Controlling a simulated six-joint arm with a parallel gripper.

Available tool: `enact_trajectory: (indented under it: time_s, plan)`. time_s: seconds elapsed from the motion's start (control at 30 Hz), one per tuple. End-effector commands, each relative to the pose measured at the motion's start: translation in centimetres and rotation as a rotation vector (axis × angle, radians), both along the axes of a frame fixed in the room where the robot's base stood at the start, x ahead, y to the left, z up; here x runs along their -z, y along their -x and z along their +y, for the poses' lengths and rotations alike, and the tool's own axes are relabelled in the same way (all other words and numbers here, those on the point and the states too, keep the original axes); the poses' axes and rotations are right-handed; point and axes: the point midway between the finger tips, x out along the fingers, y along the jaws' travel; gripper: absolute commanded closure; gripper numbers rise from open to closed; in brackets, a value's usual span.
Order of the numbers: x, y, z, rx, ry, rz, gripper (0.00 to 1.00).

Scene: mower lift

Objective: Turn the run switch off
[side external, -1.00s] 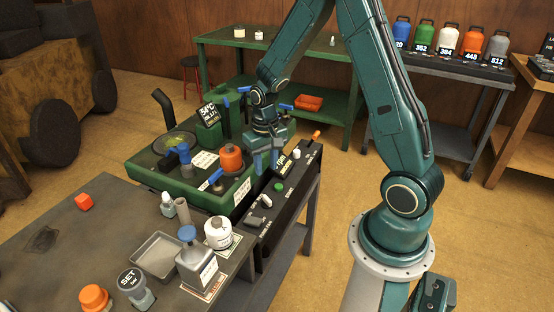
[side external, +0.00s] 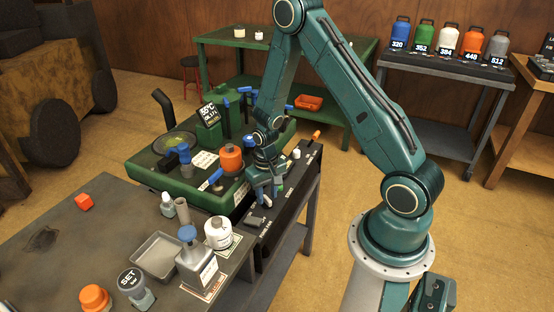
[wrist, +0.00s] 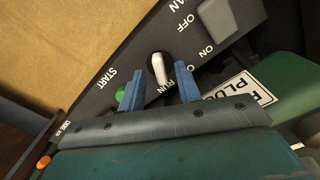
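The run switch (wrist: 158,68) is a white lever on a black control panel (wrist: 120,60), with the word RUN printed beside its base in the wrist view. OFF and ON labels also show on the panel there. My gripper (wrist: 158,88) is open. Its two blue fingertips stand apart on either side of the lever's near part, with a gap showing on each side; contact cannot be told. In the side view my gripper (side external: 266,198) hangs low over the panel (side external: 275,228), largely hiding the switch.
A green START button (wrist: 121,95) lies beside the left finger. Another lever (side external: 254,221) sits nearer on the panel. The green machine (side external: 190,195) with an orange knob and blue handles stands left. Bottles and a tray (side external: 157,256) stand on the near table.

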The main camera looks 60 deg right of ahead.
Motion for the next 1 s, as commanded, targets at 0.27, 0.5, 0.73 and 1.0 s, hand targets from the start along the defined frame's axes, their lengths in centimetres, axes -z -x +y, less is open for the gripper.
enact_trajectory:
  time_s: [0.27, 0.5, 0.73, 1.0]
  plan:
    - [0.70, 0.01, 0.01, 0.000, 0.000, 0.000, 0.66]
    - [0.68, 0.00, 0.00, 0.000, 0.000, 0.000, 0.76]
    - [0.66, 0.00, 0.00, 0.000, 0.000, 0.000, 1.00]
    - [0.65, 0.00, 0.00, -0.023, 0.000, 0.000, 1.00]
